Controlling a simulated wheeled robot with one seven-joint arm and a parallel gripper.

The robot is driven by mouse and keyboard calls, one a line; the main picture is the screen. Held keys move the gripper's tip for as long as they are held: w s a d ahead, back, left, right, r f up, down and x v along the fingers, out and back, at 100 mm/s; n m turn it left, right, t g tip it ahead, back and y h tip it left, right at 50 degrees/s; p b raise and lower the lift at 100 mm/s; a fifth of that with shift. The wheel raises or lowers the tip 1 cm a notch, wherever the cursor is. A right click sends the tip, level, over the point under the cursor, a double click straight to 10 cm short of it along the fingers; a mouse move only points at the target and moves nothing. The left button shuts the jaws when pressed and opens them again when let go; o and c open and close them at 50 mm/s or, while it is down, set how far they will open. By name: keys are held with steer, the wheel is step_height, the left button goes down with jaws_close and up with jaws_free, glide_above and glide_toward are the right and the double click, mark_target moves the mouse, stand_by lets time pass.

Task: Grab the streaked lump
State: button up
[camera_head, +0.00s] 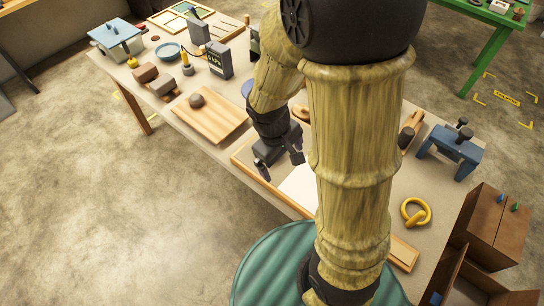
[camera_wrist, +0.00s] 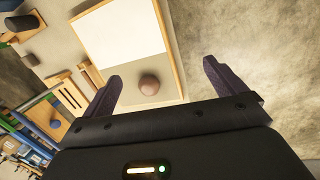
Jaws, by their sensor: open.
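A rounded pinkish-brown lump (camera_wrist: 149,85) lies on the bare part of a wood-framed tray (camera_wrist: 166,42), beside a white sheet. It looks faintly mottled, but I cannot clearly make out streaks. My gripper (camera_wrist: 162,72) is open, and the lump shows between its fingers, nearer the left one, apart from both. In the head view my gripper (camera_head: 280,161) hangs over the tray's left part (camera_head: 241,160), and I cannot make out this lump there. Another brown lump (camera_head: 196,100) sits on a wooden board (camera_head: 222,120) to the left.
My arm covers much of the table in the head view. A yellow ring-shaped thing (camera_head: 415,212), a blue stool-like stand (camera_head: 449,152) and a brown cabinet (camera_head: 492,225) are at the right. Dark boxes (camera_head: 219,60) and a blue bowl (camera_head: 167,51) stand farther back left.

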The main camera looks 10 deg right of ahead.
steer(key=w+a+f+n+t+h+b, duration=0.1)
steer(key=w+a+f+n+h+b, duration=0.2)
steer(key=f+n+b, duration=0.4)
steer(key=w+a+f+n+t+h+b, duration=0.1)
steer(key=w+f+n+h+b, duration=0.2)
steer(key=f, duration=0.5)
steer(key=w+a+f+n+t+h+b, duration=0.3)
steer(key=w+a+f+n+t, duration=0.1)
steer(key=n, duration=0.5)
steer(key=w+a+t, duration=0.1)
steer(key=a+t, duration=0.1)
steer(key=a, duration=0.1)
steer(key=shift+b, duration=0.35)
steer(key=shift+d, duration=0.15)
steer(key=x, duration=1.2)
steer(key=shift+w+d, duration=0.1)
steer(key=shift+d, duration=0.1)
